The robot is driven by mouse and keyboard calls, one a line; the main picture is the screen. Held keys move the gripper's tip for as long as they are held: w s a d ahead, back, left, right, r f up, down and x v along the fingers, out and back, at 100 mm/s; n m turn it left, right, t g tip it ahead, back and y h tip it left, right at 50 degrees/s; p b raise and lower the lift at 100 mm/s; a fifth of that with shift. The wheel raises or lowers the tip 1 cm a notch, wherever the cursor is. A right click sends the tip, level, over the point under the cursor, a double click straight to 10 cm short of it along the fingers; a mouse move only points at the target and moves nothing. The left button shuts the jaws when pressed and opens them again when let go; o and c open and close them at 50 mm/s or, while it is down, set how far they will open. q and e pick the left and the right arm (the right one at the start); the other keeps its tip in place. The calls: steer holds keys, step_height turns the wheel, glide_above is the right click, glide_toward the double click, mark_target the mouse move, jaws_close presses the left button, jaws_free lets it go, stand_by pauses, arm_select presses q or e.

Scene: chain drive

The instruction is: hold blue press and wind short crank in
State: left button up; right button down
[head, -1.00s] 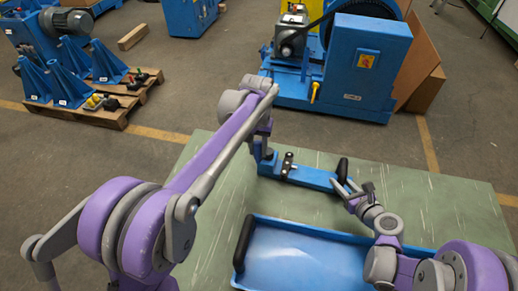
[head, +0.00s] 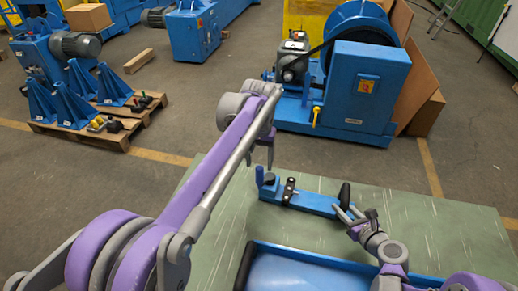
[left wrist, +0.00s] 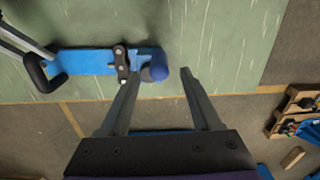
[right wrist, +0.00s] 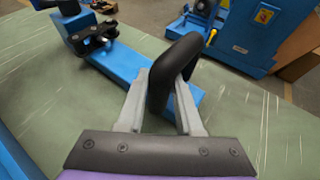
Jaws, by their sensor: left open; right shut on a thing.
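The blue press (head: 312,202) is a long blue bar lying on the green table top, with a black chain piece (head: 290,191) clamped across it. A black loop handle (head: 344,194) stands at its right end; my right gripper (right wrist: 160,92) is shut on this handle. At the other end are a dark round knob (head: 269,179) and a blue upright grip (head: 259,176), seemingly the short crank. My left gripper (head: 262,163) is open and empty just beyond that grip. In the left wrist view the blue grip (left wrist: 160,74) shows between and ahead of the spread fingertips (left wrist: 160,80).
Beyond the table stands a blue machine (head: 365,95) on the floor. A pallet (head: 90,133) with blue brackets is at the left. The table right of the press is clear.

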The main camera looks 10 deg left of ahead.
arm_select(q)
step_height(320, 180, up, 6)
steer(key=shift+r, duration=0.1)
stand_by(0.4)
arm_select(e)
steer(key=c, duration=0.5)
jaws_free()
steer(key=shift+d, duration=0.1)
